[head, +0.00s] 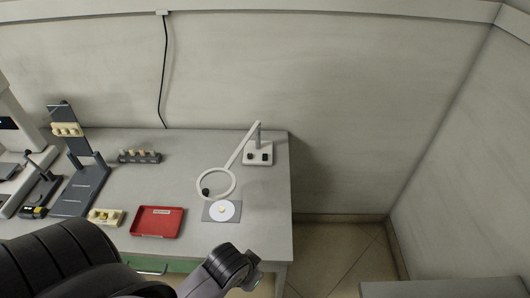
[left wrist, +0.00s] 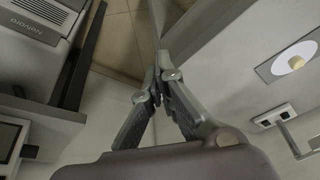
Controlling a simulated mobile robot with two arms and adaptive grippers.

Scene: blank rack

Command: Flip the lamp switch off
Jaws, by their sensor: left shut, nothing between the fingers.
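The ring lamp (head: 233,172) stands near the right end of the grey table, with a slanted arm running down-left to a white ring head. Its white base (head: 258,148) carries two small dark switches (head: 257,157); their positions are too small to tell. The base also shows in the left wrist view (left wrist: 275,116), right of my left gripper and apart from it. My left gripper (left wrist: 158,68) is shut and empty, its fingertips together. In the head view my left arm reaches in at the bottom, in front of the table; the fingertips cannot be made out there. My right gripper is not in view.
A grey plate with a white disc (head: 230,210) lies under the ring. A red tray (head: 157,221), a cream block (head: 105,217), a dark rack (head: 139,157) and a dark stand (head: 80,190) are to the left. Bare floor (head: 340,250) lies right of the table.

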